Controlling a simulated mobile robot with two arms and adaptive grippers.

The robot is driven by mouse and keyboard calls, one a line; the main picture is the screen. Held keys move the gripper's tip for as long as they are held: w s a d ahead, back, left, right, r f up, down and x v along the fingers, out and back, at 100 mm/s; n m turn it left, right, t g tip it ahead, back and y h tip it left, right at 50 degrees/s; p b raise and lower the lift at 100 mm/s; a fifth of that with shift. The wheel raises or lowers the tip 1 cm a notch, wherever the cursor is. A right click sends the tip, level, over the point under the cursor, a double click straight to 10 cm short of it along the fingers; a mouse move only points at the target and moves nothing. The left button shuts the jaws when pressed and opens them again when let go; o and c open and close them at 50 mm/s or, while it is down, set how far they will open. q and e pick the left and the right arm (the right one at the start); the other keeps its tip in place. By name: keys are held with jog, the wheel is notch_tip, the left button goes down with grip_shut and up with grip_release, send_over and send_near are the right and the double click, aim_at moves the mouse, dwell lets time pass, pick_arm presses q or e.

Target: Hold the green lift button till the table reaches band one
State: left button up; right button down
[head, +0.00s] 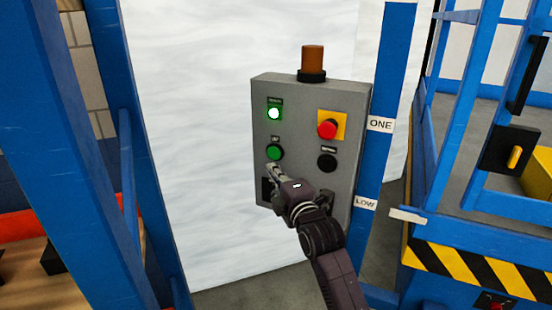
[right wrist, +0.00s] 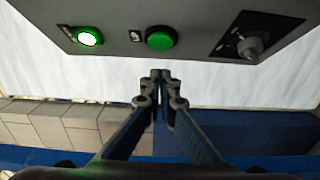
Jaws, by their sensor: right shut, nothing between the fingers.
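The green lift button (head: 275,152) is on the left side of a grey control box, below a lit green lamp (head: 274,114). It also shows in the right wrist view (right wrist: 160,38). My right gripper (head: 272,171) is shut and empty, its fingertips just below the button in the head view. In the right wrist view the fingertips (right wrist: 160,75) appear apart from the button. The ONE label (head: 380,124) and the LOW label (head: 365,203) are on a blue post. A white pointer tab (head: 408,215) on the striped table edge (head: 480,268) is near LOW, well below ONE. My left gripper is out of view.
The grey box (head: 345,187) also has a red stop button (head: 328,129) on a yellow plate, a black button (head: 327,162) and a selector switch (right wrist: 252,45). An amber beacon (head: 313,61) stands on top. Blue frame posts (head: 85,150) stand at left.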

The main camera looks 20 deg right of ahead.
aim_at(271, 153)
jog(key=shift+w+d+p, duration=0.2)
jog(key=shift+w+d, duration=0.2)
jog(key=shift+w, duration=0.5)
jog(key=shift+w+d+p, duration=0.25)
jog(key=shift+w+d, duration=0.2)
jog(key=shift+w, duration=0.5)
jog(key=shift+w+d+p, duration=0.2)
jog(key=shift+w+d, duration=0.2)
jog(key=shift+w, duration=0.5)
